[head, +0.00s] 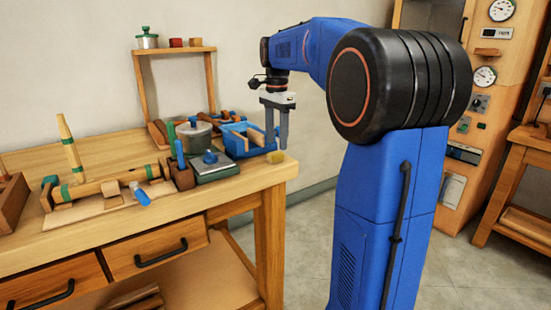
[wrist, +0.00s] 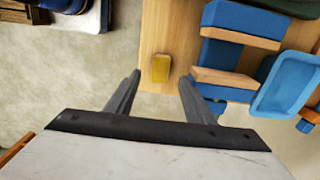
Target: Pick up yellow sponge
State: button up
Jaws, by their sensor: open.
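The yellow sponge (head: 275,157) is a small block on the bench top, near its right end. In the wrist view the sponge (wrist: 160,68) lies on the wood close to the bench edge, ahead of the fingers and between their lines. My gripper (head: 276,146) points down above the bench's right end, with its fingertips close to the sponge in the head view. In the wrist view my gripper (wrist: 158,80) is open, with nothing between its fingers. I cannot tell the exact height of the fingertips above the sponge.
A blue tray (head: 237,145) with wooden pieces stands just left of the sponge. The wooden bench (head: 255,178) ends right beside the sponge, with open floor (head: 310,215) beyond.

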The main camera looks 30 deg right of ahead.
aim_at(276, 152)
jog(key=f, duration=0.4)
jog(key=shift+a, duration=0.2)
jog(key=c, duration=1.1)
notch_tip(276, 152, up, 10)
